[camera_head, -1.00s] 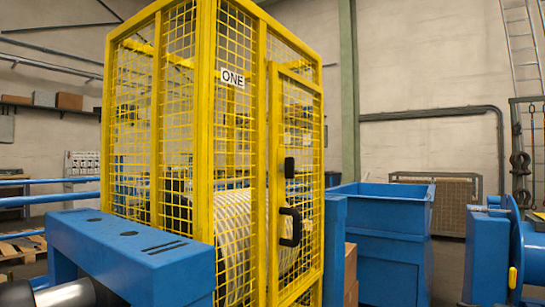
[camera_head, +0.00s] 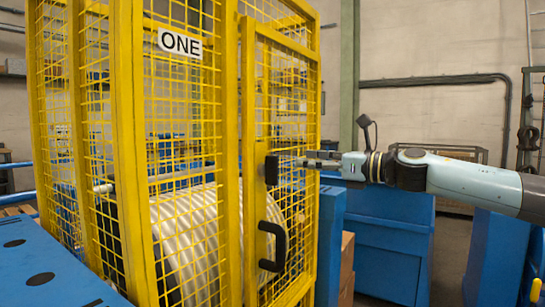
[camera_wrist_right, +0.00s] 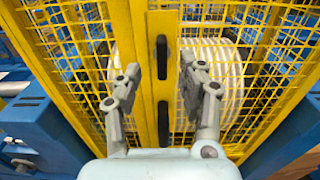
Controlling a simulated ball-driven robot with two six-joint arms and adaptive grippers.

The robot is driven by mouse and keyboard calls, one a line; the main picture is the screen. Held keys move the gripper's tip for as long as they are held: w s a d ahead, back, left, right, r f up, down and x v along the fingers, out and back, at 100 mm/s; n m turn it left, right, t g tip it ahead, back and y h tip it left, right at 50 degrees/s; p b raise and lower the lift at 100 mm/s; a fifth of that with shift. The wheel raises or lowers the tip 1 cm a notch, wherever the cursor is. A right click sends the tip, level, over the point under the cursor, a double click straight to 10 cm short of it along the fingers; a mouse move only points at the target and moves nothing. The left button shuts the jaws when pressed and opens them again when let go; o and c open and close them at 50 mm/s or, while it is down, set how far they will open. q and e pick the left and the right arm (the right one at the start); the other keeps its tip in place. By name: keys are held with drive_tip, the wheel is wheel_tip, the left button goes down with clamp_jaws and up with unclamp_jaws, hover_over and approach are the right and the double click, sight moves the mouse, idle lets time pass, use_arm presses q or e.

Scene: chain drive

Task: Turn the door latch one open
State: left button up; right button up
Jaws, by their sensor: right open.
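The door latch is a short black piece (camera_head: 271,169) on the yellow mesh door of the cage marked ONE (camera_head: 180,42). It stands upright, above the black pull handle (camera_head: 272,246). My right gripper (camera_head: 303,161) comes in from the right, with its fingertips close to the latch. In the right wrist view my open fingers (camera_wrist_right: 160,75) stand on either side of the upper black piece (camera_wrist_right: 162,57), with gaps to both sides. The lower black piece (camera_wrist_right: 163,123) lies between the fingers' lower parts. Whether a finger touches the latch I cannot tell. My left gripper is out of view.
A pale ribbed drum (camera_head: 190,240) sits behind the mesh. A blue bin (camera_head: 385,250) and a blue post (camera_head: 330,240) stand right of the door, below my right arm. A blue block (camera_head: 45,265) is at the lower left.

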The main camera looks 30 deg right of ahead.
sight(277, 159)
drive_tip(key=p+x, duration=0.3)
drive_tip(key=x, duration=0.2)
drive_tip(key=shift+w+r, duration=0.15)
drive_tip(key=shift+w, duration=0.15)
drive_tip(key=x, duration=0.4)
drive_tip(key=shift+w+f+p, duration=0.1)
drive_tip(key=shift+f+p, duration=0.15)
drive_tip(key=shift+p, duration=0.1)
drive_tip(key=shift+w+a, duration=0.2)
drive_tip(key=shift+w, duration=0.25)
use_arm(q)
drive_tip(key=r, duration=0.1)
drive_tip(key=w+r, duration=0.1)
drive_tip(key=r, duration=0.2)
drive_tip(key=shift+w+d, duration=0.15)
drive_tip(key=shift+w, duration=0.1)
use_arm(e)
drive_tip(key=shift+f, duration=0.1)
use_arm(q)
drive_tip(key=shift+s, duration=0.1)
use_arm(e)
clamp_jaws()
